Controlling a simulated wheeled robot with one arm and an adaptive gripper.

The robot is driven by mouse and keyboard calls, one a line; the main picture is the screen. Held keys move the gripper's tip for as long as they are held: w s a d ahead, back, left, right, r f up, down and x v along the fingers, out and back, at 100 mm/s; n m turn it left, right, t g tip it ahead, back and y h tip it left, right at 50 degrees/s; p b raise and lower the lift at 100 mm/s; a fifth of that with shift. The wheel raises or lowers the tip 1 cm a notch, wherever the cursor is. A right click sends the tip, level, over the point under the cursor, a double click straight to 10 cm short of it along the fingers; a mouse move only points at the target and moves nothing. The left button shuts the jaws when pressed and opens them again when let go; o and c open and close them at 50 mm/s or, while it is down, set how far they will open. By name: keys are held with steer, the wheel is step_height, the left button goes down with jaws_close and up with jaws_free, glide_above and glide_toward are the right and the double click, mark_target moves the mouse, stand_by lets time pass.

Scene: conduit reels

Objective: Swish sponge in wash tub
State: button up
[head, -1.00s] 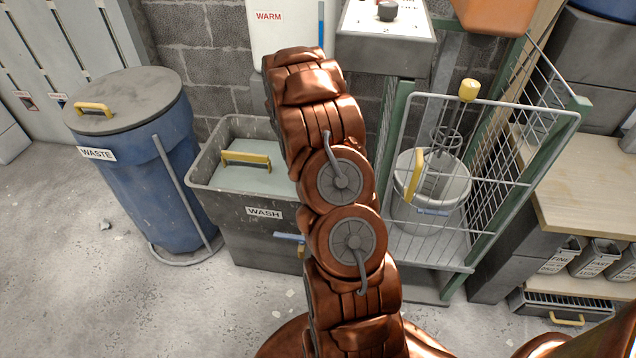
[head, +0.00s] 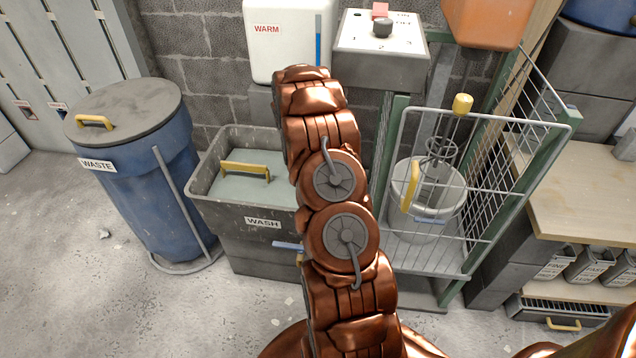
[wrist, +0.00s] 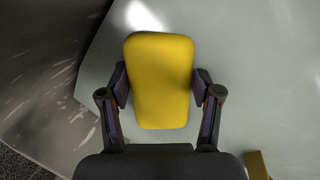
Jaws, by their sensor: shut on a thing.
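A yellow sponge (wrist: 160,75) is between the two fingers of my gripper (wrist: 160,95) in the wrist view. My gripper is shut on its sides. Pale water fills the background behind the sponge; I cannot tell whether the sponge touches it. The grey wash tub (head: 220,208), labelled WASH, stands left of centre in the head view, with pale water (head: 232,188) inside and a yellow handle (head: 245,170) across it. The tub's dark wall (wrist: 50,60) shows at the left of the wrist view. My arm hides the tub's right part, the gripper and the sponge in the head view.
A blue waste bin (head: 150,190) stands left of the tub. A wire cage (head: 485,190) with a white bucket (head: 428,195) stands to the right. A white WARM tank (head: 288,50) and a switch box (head: 380,65) are behind. The floor at front left is mostly clear.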

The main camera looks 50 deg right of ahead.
steer(key=shift+s+a, duration=0.7)
steer(key=shift+a, duration=0.25)
stand_by(0.4)
step_height(320, 180, up, 18)
steer(key=p, duration=0.5)
steer(key=shift+r, duration=0.15)
stand_by(0.6)
stand_by(0.9)
